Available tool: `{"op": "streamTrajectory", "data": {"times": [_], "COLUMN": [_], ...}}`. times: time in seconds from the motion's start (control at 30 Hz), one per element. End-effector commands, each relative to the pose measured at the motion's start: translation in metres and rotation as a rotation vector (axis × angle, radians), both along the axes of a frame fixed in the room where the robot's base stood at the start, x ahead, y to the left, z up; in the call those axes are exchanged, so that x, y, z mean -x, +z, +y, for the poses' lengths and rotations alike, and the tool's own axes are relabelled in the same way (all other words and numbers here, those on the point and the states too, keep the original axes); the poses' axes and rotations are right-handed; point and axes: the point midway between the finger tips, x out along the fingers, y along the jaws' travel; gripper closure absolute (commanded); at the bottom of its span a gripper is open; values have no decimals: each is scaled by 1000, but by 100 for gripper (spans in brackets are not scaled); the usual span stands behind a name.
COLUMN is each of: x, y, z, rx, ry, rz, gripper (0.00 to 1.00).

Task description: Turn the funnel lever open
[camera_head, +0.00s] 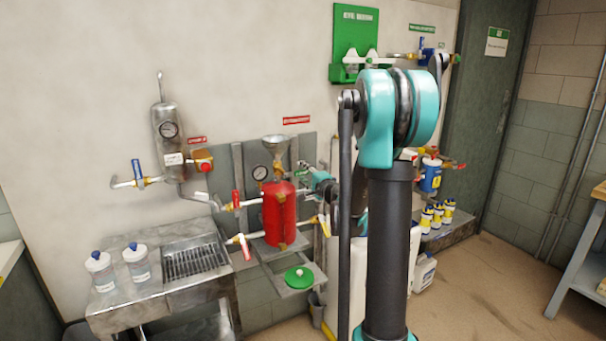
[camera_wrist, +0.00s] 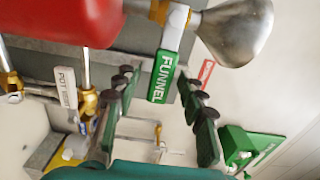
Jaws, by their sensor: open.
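The funnel lever (camera_wrist: 165,70) has a green handle marked FUNNEL and a white upper part. In the wrist view it sits at a brass fitting (camera_wrist: 172,14) between the red tank (camera_wrist: 75,18) and the metal funnel (camera_wrist: 238,30). My gripper (camera_wrist: 159,80) is open, with one finger on each side of the green handle and gaps visible. I cannot tell how deep the handle lies between the fingers. The lever is too small to tell there.
A white lever with a POT label (camera_wrist: 67,88) is left of my fingers in the wrist view. A pressure gauge (camera_head: 260,173) is left of the funnel neck. Red-handled (camera_head: 236,199) and other valves flank the tank.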

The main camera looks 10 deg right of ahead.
Motion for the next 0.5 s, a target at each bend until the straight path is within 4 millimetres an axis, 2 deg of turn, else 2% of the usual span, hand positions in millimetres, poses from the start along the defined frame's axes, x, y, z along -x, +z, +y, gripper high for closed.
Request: {"op": "streamTrajectory", "data": {"times": [0.37, 0.5], "x": [-4, -4], "y": [0, 0], "z": [2, 2], "rx": [0, 0], "ry": [0, 0], "rz": [0, 0], "gripper": [61, 78]}}
